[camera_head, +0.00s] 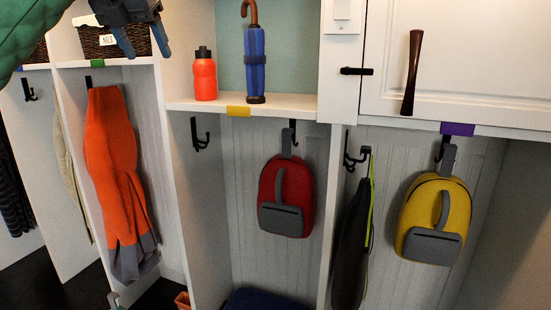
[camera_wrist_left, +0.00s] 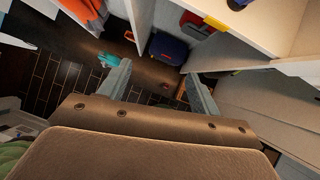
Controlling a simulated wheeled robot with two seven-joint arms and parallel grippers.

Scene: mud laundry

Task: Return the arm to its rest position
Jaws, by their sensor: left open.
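My left gripper (camera_head: 146,48) hangs at the top left of the head view, in front of the upper shelf and its basket. Its two fingers are spread with nothing between them. The left wrist view shows the same open fingers (camera_wrist_left: 158,82), with dark floor and the cubby bottoms beyond them. My right gripper is in neither view.
An orange bottle (camera_head: 204,76) and a blue umbrella (camera_head: 255,65) stand on the shelf (camera_head: 290,102). Below hang an orange jacket (camera_head: 112,170), a red backpack (camera_head: 286,195) and a yellow backpack (camera_head: 432,215). A wicker basket (camera_head: 93,42) is close behind my left gripper.

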